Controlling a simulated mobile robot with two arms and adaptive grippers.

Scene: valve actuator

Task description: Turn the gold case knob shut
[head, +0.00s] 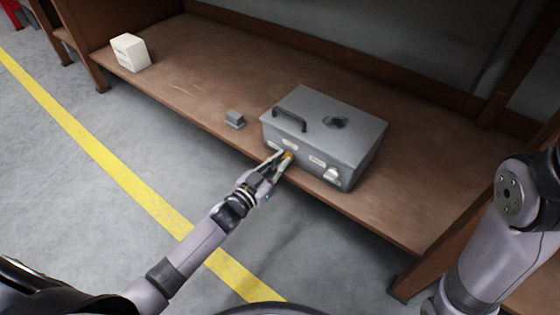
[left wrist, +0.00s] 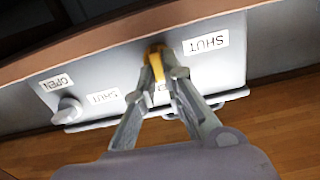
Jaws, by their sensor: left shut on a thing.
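A grey metal case (head: 340,115) sits on the brown wooden shelf. White labels reading SHUT (left wrist: 206,42) and OPEN (left wrist: 56,83) are on that face. My right gripper is out of view; only part of my right arm shows.
A small grey block (head: 235,119) lies on the shelf (head: 190,75) left of the case. A white box (head: 130,52) stands at the shelf's far left end. The case has a black handle (head: 290,118) on top. Open floor with a yellow line lies in front.

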